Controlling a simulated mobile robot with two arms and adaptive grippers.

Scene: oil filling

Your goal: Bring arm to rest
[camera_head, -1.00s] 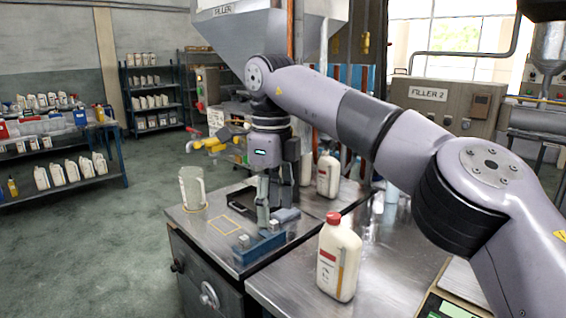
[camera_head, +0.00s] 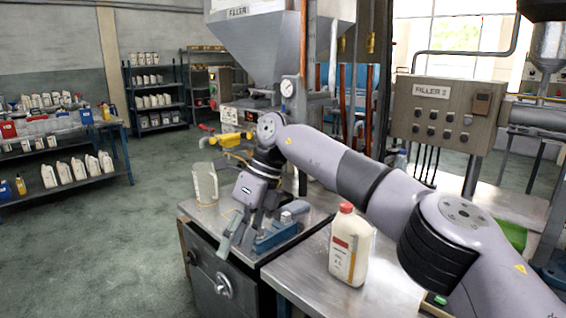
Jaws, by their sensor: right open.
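My right arm reaches in from the right side. My right gripper (camera_head: 237,228) is open and empty. It is tilted toward the lower left, above the front of the steel bench and beside a blue fixture (camera_head: 276,234). My left gripper is not in view. A cream bottle with a red cap (camera_head: 351,246) stands upright on the bench at the right, apart from the gripper and below my forearm. A clear jug (camera_head: 205,184) stands at the bench's back left, behind the gripper.
The filler hopper (camera_head: 270,40) with a gauge and yellow valve (camera_head: 228,140) rises behind the bench. A Filler 2 control box (camera_head: 444,112) stands at the right. Shelves with bottles (camera_head: 62,160) are at the left. The floor (camera_head: 110,255) between is clear.

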